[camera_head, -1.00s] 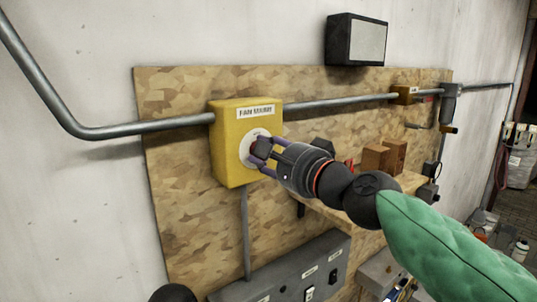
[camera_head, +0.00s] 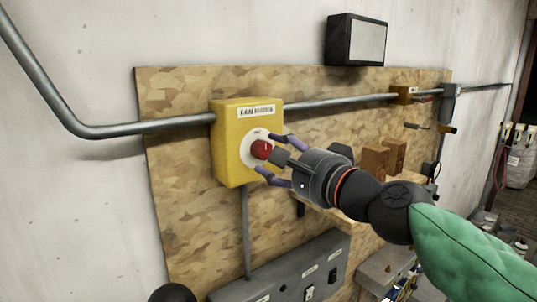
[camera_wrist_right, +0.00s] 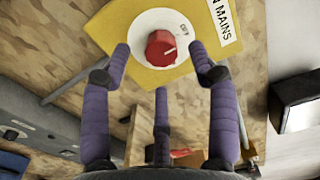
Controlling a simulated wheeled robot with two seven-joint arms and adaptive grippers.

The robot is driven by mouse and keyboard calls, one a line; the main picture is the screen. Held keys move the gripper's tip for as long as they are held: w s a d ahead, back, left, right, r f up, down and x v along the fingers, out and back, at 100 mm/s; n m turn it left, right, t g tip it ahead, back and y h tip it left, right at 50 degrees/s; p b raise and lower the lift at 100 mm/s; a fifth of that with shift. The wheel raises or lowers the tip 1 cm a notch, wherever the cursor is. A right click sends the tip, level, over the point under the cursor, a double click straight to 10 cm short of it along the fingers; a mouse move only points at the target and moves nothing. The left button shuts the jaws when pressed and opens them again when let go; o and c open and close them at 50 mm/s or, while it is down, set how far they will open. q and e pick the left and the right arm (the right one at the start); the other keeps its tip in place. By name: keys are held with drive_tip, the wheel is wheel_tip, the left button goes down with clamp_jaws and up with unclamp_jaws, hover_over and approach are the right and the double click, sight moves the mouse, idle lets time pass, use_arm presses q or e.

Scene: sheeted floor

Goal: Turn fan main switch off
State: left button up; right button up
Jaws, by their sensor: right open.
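The yellow fan switch box (camera_head: 232,158) is fixed to the wooden board and carries a label at its top. A red knob (camera_head: 261,149) sits on the box's round white dial (camera_head: 247,160). In the right wrist view the red knob (camera_wrist_right: 160,47) has a white mark on its right side, and small "OFF" lettering (camera_wrist_right: 186,28) is on the dial to its upper right. My right gripper (camera_head: 267,154) is open in front of the knob, its purple fingers spread around it and apart from it.
A metal conduit (camera_head: 160,126) runs into both sides of the box. A grey panel with switches (camera_head: 290,271) is below. A shelf with brown blocks (camera_head: 375,160) stands right of the box. A dark-framed unit (camera_head: 357,41) hangs above the board.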

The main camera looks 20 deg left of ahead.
drive_tip(key=v, duration=0.8)
